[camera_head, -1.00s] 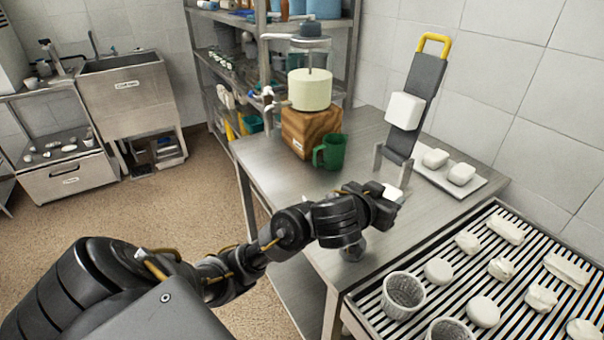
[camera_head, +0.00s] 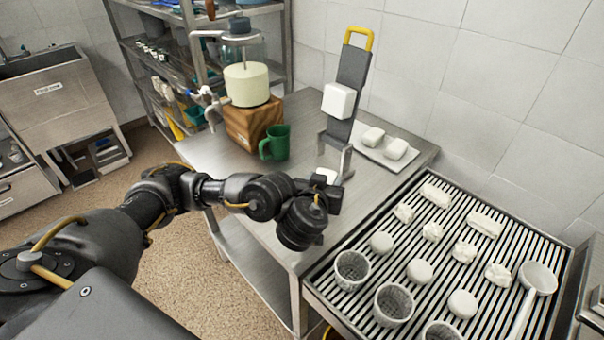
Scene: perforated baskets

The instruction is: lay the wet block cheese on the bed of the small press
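The small press (camera_head: 352,85) stands on the steel table, its dark grey lever raised and topped by a yellow handle. A white block-shaped piece (camera_head: 339,100) is on the lever's face. My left gripper (camera_head: 328,188) is in front of the press's foot. A small white piece (camera_head: 326,175) shows just behind the gripper, at the foot of the press. I cannot tell whether this is the cheese, or whether the gripper holds it. The fingers and most of the press's bed are hidden behind my wrist. My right gripper is not in view.
Behind the press is a white tray (camera_head: 372,152) with two white cheeses. A green mug (camera_head: 275,142) and a wooden block (camera_head: 252,122) under a jar-like device stand to the left. A slatted rack (camera_head: 395,235) with several cheeses, baskets and a ladle is at front right.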

